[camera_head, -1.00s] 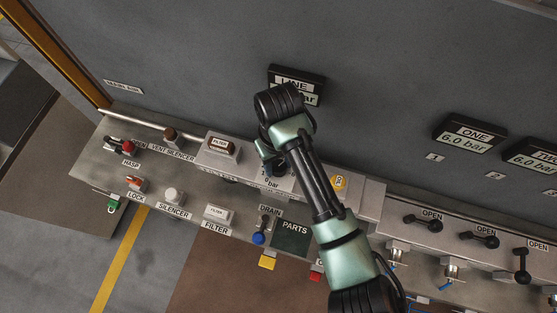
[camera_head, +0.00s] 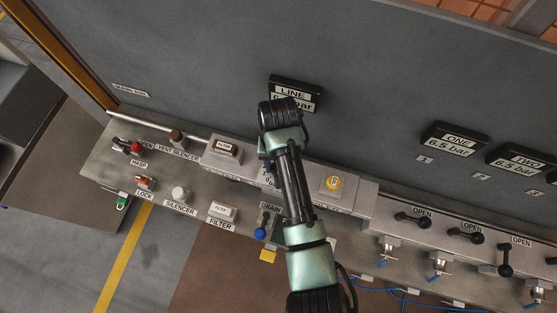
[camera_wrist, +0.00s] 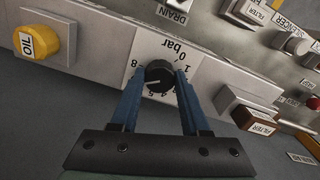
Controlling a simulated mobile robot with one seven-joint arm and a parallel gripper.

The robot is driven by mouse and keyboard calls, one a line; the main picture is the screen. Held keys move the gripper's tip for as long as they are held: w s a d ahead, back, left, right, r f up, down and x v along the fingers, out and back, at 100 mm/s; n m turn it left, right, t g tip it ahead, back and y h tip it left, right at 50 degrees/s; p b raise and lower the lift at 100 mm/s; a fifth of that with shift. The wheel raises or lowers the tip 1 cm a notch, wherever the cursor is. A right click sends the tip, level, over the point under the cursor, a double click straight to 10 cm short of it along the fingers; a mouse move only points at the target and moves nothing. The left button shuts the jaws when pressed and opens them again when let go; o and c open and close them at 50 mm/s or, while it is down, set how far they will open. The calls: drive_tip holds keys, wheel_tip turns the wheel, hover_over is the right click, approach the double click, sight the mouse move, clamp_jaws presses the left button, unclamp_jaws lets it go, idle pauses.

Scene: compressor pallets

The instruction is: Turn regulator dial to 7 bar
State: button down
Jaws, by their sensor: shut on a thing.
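The regulator dial (camera_wrist: 158,76) is a black round knob on a white scale plate marked in bar (camera_wrist: 196,58), seen in the wrist view. My gripper (camera_wrist: 158,84) has its two blue fingers shut on the sides of the dial. The fingers cover parts of the scale, and I cannot tell the exact setting from the knob. In the head view my arm hides the dial. The LINE display (camera_head: 292,92) is partly covered by my arm. The ONE display (camera_head: 455,145) reads 6.5 bar, and the TWO display (camera_head: 523,162) appears to read the same.
A yellow OIL cap (camera_wrist: 38,43) stands beside the dial, also in the head view (camera_head: 333,183). A brown-topped filter (camera_head: 224,148) stands on its other side. Black OPEN valve handles (camera_head: 465,235) line the right. A blue-ended drain lever (camera_head: 260,233) lies in front.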

idle(0.4)
drive_tip(key=shift+c, duration=1.9)
unclamp_jaws()
wheel_tip(320, 180, up, 13)
drive_tip(key=p, duration=0.2)
drive_tip(key=shift+p, duration=0.35)
